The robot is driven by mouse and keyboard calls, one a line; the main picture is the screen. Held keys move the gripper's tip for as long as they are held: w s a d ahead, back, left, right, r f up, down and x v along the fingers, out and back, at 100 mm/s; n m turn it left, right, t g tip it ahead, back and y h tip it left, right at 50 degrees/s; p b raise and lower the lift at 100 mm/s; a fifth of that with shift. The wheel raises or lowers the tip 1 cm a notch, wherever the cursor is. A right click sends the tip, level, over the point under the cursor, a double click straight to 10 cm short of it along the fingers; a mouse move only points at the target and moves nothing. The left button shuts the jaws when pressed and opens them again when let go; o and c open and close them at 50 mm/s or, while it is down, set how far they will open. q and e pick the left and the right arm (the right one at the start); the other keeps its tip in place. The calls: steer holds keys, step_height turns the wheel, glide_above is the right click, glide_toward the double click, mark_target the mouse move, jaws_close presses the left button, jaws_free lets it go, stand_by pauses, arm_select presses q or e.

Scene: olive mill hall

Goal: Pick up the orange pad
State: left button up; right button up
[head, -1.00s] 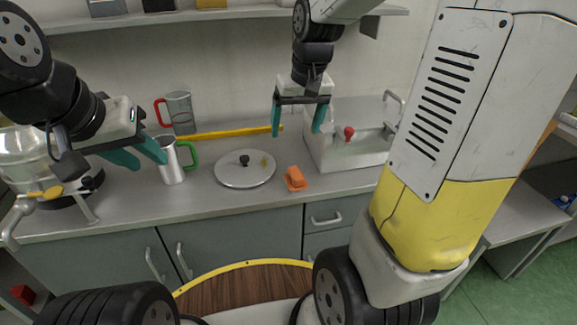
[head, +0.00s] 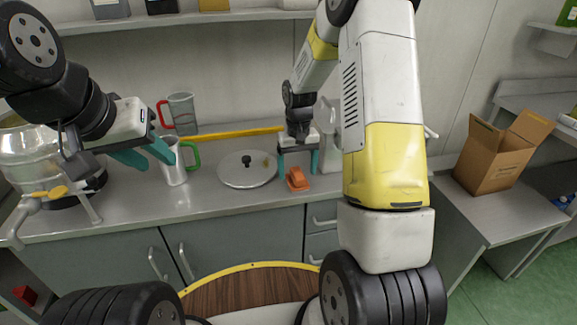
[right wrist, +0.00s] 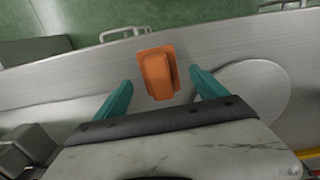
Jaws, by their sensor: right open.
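The orange pad (head: 297,179) lies on the grey counter, right of the round metal lid. In the right wrist view the orange pad (right wrist: 157,74) shows a raised grip on a flat base, between and just beyond the fingertips. My right gripper (head: 298,168) is open and empty, pointing down above the pad; its teal fingers (right wrist: 160,88) stand on either side of it, apart from it. My left gripper (head: 150,158) is at the left, beside the metal mug with the green handle. Whether its fingers are open is hard to tell.
The round lid (head: 248,168) lies left of the pad. The metal mug (head: 173,160) and a clear jug with a red handle (head: 181,113) stand further left. A yellow bar (head: 232,133) lies at the back. An open cardboard box (head: 491,160) stands on the right table.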

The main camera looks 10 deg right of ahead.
steer(key=shift+f, duration=1.35)
steer(key=c, duration=1.5)
steer(key=shift+r, duration=0.1)
steer(key=shift+r, duration=0.55)
step_height(320, 180, up, 2)
steer(key=shift+r, duration=0.1)
steer(key=shift+s+a+r, duration=0.15)
steer(key=shift+s, duration=0.55)
steer(key=s+a, duration=0.1)
steer(key=s, duration=0.3)
steer(key=s+a+r, duration=0.1)
steer(key=s, duration=0.4)
steer(key=s+a, duration=0.2)
steer(key=s, duration=0.3)
steer(key=shift+r, duration=0.15)
